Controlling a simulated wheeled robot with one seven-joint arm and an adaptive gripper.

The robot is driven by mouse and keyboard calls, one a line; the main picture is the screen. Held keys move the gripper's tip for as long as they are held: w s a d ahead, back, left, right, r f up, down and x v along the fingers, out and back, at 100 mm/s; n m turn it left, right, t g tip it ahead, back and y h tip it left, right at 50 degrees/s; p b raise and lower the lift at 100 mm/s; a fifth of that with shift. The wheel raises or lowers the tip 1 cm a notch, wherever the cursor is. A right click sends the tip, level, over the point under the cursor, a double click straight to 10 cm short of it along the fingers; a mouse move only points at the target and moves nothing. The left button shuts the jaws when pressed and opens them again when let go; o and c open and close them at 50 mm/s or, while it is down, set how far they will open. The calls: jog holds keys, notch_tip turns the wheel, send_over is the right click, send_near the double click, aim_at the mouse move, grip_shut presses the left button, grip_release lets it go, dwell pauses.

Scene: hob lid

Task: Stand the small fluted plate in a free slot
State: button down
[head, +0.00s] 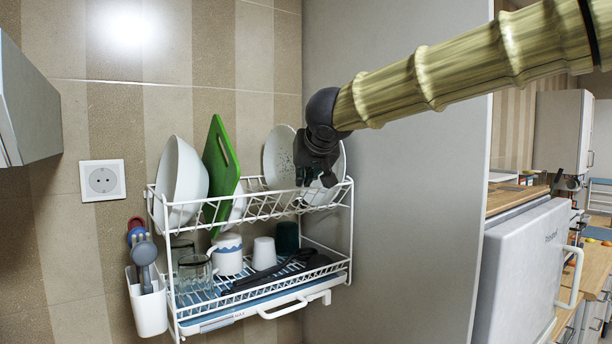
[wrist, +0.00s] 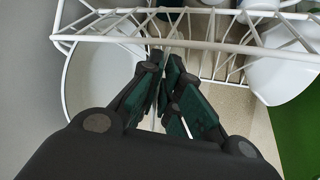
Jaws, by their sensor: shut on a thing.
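A white round plate (head: 338,174), which I take to be the small fluted plate, stands steeply at the right end of the rack's upper tier; any fluting is too small to make out. My gripper (head: 308,180) is over that end, with its fingers nearly together at the plate's edge. In the wrist view the plate (wrist: 98,75) shows at the left, partly behind the wires and fingers. My gripper (wrist: 165,65) hides the grip point there. The white wire rack (head: 350,215) has slots along its upper tier. I cannot tell whether the plate rests in a slot.
A speckled plate (head: 279,155) stands left of my gripper. Farther left are a green board (head: 219,165) and a white bowl (head: 182,175). A grey panel (head: 400,200) stands close on the right.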

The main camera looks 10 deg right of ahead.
jog(key=shift+f+b, duration=0.9)
jog(key=shift+b, duration=0.05)
